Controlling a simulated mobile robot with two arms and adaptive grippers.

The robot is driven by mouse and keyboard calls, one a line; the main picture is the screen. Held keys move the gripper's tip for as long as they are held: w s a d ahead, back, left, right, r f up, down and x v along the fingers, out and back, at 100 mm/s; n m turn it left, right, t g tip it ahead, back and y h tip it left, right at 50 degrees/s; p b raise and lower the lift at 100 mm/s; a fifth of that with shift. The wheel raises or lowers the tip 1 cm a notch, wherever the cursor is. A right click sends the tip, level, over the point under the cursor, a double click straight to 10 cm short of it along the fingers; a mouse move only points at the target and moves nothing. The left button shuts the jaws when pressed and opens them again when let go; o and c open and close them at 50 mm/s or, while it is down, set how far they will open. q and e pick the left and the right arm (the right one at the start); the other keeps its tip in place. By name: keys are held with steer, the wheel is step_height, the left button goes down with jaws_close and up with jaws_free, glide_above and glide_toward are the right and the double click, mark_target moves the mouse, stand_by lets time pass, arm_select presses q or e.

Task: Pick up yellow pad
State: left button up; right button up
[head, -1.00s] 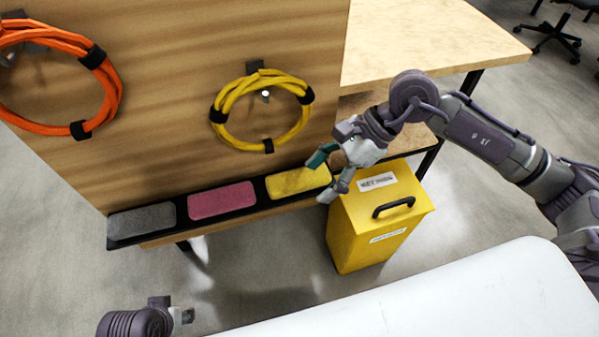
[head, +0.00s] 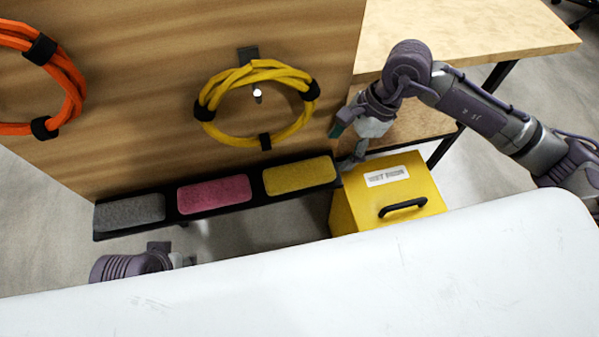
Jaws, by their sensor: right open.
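The yellow pad (head: 299,176) lies in the right end of a black tray (head: 258,203) along the bottom of the wooden panel. My right gripper (head: 343,150) is just right of the yellow pad, near the tray's right end. It is open and empty, and its fingers are apart from the pad as far as I can see. Part of my left arm shows at the lower left, but its fingers are hidden behind the white surface.
A pink pad (head: 214,194) and a grey pad (head: 129,212) lie in the same tray. A yellow bin (head: 372,200) with a black handle stands below my right gripper. Yellow (head: 262,75) and orange (head: 62,85) cable coils hang on the panel (head: 160,80). A table (head: 460,28) stands behind.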

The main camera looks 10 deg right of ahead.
mark_target(326, 166)
steer(key=b+x, duration=0.1)
steer(key=x, duration=0.5)
steer(key=shift+a+f, duration=0.25)
steer(key=c, duration=0.8)
